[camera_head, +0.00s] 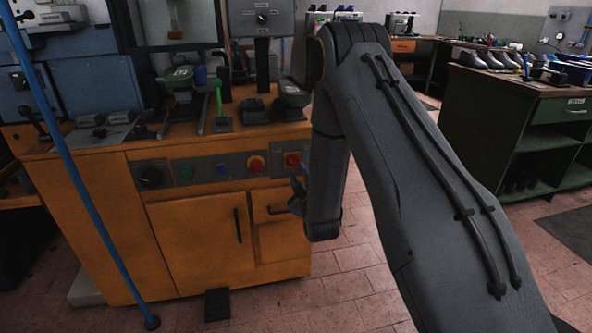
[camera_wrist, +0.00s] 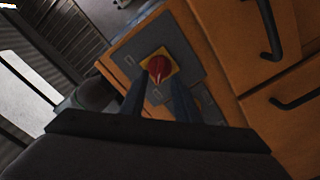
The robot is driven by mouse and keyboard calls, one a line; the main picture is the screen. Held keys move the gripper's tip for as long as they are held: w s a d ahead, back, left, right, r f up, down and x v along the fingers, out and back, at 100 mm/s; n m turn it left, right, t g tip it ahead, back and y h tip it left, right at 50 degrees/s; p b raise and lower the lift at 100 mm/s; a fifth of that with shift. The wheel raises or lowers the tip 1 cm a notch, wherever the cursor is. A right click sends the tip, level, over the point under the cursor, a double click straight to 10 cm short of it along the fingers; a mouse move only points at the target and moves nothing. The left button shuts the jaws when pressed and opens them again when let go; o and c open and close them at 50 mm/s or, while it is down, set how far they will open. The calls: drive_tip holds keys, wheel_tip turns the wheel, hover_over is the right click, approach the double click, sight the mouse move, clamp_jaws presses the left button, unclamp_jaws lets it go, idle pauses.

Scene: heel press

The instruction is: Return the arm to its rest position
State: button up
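My gripper (camera_head: 297,190) is at the right front of the orange machine (camera_head: 200,235), just below the right end of its control panel, with my arm reaching in from the right. In the wrist view my gripper (camera_wrist: 159,80) has its two dark fingers apart, with nothing held between them. A red rotary switch on a yellow plate (camera_wrist: 158,67) shows beyond the fingertips. It also shows on the panel in the head view (camera_head: 292,160). I cannot tell whether a fingertip touches it. My arm hides part of the machine's right side.
The panel also carries a red button (camera_head: 256,163) and a black knob (camera_head: 151,177). Door handles (camera_head: 238,226) stick out below. A blue pole (camera_head: 75,175) stands at left front. A green workbench (camera_head: 500,115) with shoes stands at right. Tiled floor (camera_head: 350,290) lies open between.

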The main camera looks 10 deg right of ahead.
drive_tip(key=shift+s, duration=1)
drive_tip(key=shift+r, duration=0.1)
